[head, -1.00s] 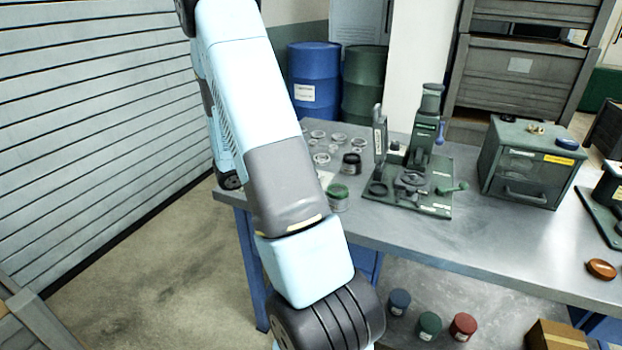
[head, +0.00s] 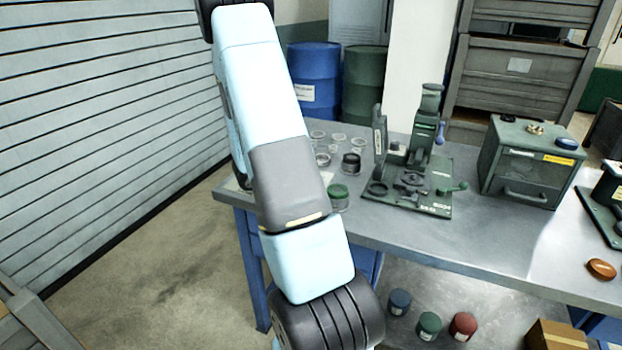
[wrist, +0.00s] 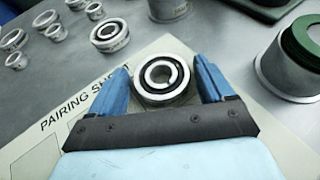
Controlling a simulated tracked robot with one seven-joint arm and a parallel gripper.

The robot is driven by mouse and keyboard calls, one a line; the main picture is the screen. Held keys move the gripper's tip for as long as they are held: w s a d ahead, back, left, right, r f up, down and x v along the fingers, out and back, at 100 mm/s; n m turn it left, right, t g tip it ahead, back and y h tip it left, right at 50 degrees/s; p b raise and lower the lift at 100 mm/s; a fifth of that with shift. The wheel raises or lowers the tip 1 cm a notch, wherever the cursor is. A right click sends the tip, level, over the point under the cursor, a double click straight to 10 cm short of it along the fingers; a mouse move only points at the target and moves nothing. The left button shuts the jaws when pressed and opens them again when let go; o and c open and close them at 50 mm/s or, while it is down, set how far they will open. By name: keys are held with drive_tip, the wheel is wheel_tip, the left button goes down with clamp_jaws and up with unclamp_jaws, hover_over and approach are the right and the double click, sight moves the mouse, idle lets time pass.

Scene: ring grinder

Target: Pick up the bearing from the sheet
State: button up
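In the wrist view, the bearing (wrist: 161,77), a steel ring with a dark inner band, is at the top edge of the white sheet marked "PAIRING SHEET" (wrist: 135,58). My gripper (wrist: 161,80) has its two blue fingers apart, one on each side of the bearing. A small gap shows on the left; on the right the finger is very near, and I cannot tell whether it touches. In the head view, my arm hides the bearing and gripper; a pale edge of the sheet (head: 327,178) shows beside it.
Another bearing (wrist: 109,35) and several smaller rings (wrist: 45,19) lie beyond the sheet. A green-rimmed metal jar (wrist: 290,65) stands at right, near the gripper. In the head view, a green press (head: 412,180) and a green drawer box (head: 530,160) stand further right on the table.

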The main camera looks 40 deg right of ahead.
drive_tip(key=c, duration=0.9)
drive_tip(key=shift+c, duration=0.3)
